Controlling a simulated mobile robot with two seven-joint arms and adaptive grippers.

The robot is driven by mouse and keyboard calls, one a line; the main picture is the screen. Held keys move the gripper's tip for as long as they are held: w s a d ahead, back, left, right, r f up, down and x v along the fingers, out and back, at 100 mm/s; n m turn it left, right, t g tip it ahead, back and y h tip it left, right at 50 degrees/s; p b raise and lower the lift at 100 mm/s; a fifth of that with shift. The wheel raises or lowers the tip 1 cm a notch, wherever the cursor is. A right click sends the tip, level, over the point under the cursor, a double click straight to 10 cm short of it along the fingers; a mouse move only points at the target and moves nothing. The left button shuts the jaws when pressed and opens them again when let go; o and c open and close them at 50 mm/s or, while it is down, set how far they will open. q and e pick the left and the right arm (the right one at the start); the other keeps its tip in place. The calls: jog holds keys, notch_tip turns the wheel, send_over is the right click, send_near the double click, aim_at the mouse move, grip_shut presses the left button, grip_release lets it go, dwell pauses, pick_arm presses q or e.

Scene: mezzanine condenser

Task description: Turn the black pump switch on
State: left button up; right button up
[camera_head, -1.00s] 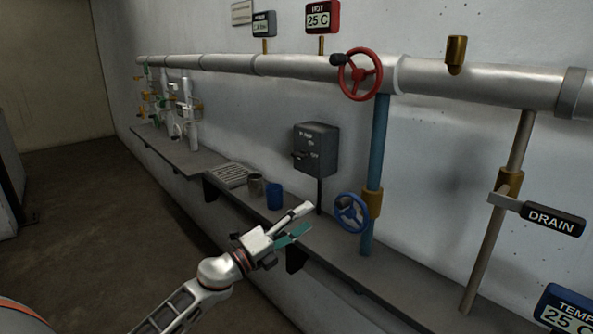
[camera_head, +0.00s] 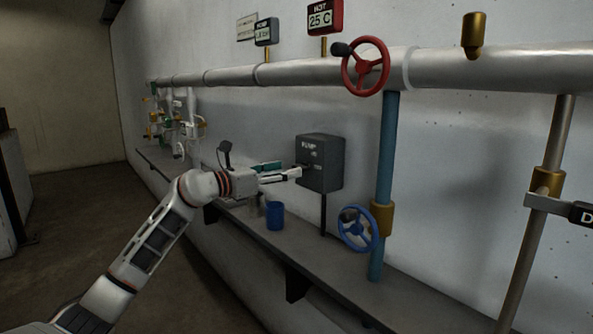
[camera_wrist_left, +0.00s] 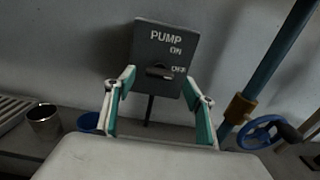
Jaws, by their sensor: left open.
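The black switch lever (camera_wrist_left: 159,72) sits low on that face, level with the OFF mark. My left gripper (camera_head: 290,170) is open in front of the box's face. In the wrist view its two fingers (camera_wrist_left: 160,90) stand on either side of the lever; I cannot tell whether they touch anything. In the head view the gripper partly hides the lever. My right gripper is not in view.
A blue cup (camera_head: 274,216) stands on the shelf (camera_head: 345,282) below the box, with a metal cup (camera_wrist_left: 44,118) beside it. A blue valve wheel (camera_head: 358,229) and a blue vertical pipe (camera_head: 386,180) are to the right. A red valve wheel (camera_head: 365,66) is above.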

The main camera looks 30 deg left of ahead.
pick_arm(q)
jog(key=x, duration=0.4)
jog(key=shift+w+d+f+b, duration=0.1)
jog(key=shift+w+b, duration=0.15)
jog(key=shift+b, duration=0.05)
jog(key=c, duration=1.1)
